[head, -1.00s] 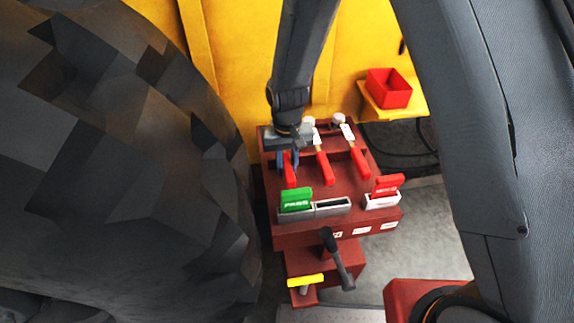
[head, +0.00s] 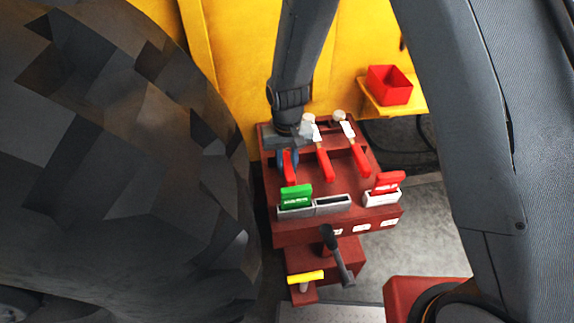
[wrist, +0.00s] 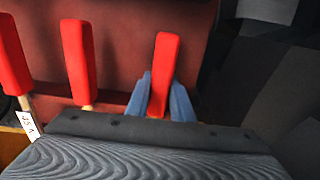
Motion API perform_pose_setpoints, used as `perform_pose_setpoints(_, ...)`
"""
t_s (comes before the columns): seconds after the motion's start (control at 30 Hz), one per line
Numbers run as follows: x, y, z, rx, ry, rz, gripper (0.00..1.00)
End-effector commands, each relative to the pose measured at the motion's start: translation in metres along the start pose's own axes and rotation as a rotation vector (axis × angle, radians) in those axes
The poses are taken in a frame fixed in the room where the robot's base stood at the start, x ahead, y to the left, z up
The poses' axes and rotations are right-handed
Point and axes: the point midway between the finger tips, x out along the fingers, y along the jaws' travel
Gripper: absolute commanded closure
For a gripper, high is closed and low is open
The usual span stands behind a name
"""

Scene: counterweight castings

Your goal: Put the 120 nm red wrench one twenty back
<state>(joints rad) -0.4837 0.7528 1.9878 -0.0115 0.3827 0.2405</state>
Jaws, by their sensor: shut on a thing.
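My gripper (head: 287,158) is over the left part of a dark red tool rack (head: 335,180). Its blue fingers are shut on the handle of a red wrench (wrist: 164,70), one finger on each side. That wrench also shows in the head view (head: 289,168), its upper part hidden under my gripper. Two more red-handled wrenches lie to its right on the rack, a middle one (head: 325,164) and a right one (head: 359,160). The number on the held wrench is hidden. A white tag (wrist: 27,125) by another wrench shows only part of its marking.
A green card (head: 296,197) and a red card (head: 388,183) stand in holders at the rack's front, with an empty grey slot (head: 332,205) between. A huge dark tyre-like mass (head: 130,170) stands close at left. A red bin (head: 389,86) sits on a yellow shelf behind.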

Motion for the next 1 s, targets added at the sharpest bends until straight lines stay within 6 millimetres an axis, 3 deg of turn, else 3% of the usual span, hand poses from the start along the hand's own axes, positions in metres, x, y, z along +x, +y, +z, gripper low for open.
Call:
perform_pose_setpoints(0.37, 0.003, 0.0, -0.001, 0.0, 0.002, -0.001, 1.0)
perform_pose_setpoints(0.4, 0.003, 0.0, -0.001, 0.0, 0.002, -0.001, 0.77)
perform_pose_setpoints(0.53, 0.003, 0.0, -0.001, 0.0, 0.002, 0.0, 0.57)
perform_pose_setpoints(0.83, 0.003, 0.0, 0.0, 0.0, -0.001, 0.0, 0.57)
perform_pose_setpoints(1.0, -0.01, 0.0, -0.001, 0.0, 0.002, -0.001, 0.57)
